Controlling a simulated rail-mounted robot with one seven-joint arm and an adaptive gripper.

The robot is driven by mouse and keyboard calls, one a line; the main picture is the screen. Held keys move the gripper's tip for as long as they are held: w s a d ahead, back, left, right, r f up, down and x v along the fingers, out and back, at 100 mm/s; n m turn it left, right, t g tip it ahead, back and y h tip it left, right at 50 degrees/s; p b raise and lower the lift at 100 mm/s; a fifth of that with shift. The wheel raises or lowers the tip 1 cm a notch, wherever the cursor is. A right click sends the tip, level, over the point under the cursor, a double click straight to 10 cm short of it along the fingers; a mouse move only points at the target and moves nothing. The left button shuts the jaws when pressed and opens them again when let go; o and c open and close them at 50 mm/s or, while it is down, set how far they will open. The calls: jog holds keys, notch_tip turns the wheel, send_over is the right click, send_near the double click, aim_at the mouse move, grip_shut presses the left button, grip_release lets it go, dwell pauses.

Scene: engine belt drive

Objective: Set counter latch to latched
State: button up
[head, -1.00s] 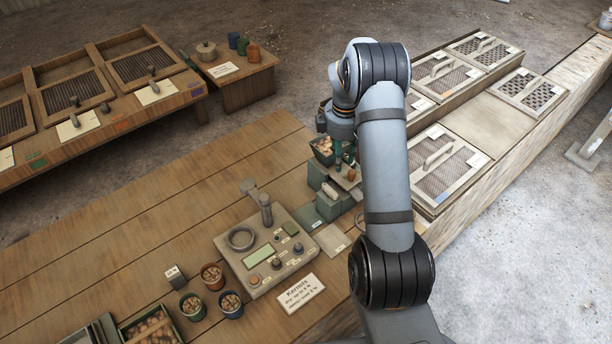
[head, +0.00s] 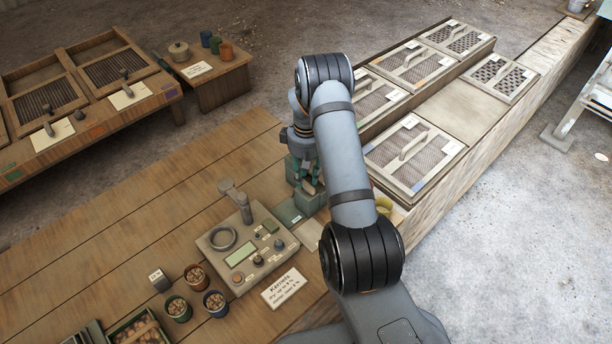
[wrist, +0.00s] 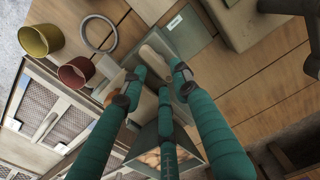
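No part is plainly readable as the counter latch. A grey-green block device (head: 297,168) stands at the table's right end, largely hidden behind my arm in the head view. In the wrist view, the grey-green block (wrist: 195,45) bears a small label, with a pale rounded lever-like piece (wrist: 157,45) beside it. My gripper (wrist: 162,77) has teal fingers, which stand apart above this device with nothing visibly held. The pale piece lies just beyond the fingertips; contact cannot be told. In the head view, my gripper (head: 308,184) is partly hidden by my arm.
A hopper of nuts (wrist: 148,158) is close under my fingers. A yellow cup (wrist: 40,39), a red cup (wrist: 76,72) and a grey ring (wrist: 98,33) lie nearby. A panel with knobs and a post (head: 247,247) stands left of my arm. Mesh-lidded trays (head: 413,155) lie to the right.

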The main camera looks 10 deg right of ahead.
jog(key=shift+f, duration=0.95)
jog(key=shift+c, duration=1.4)
jog(key=c, duration=0.4)
grip_shut()
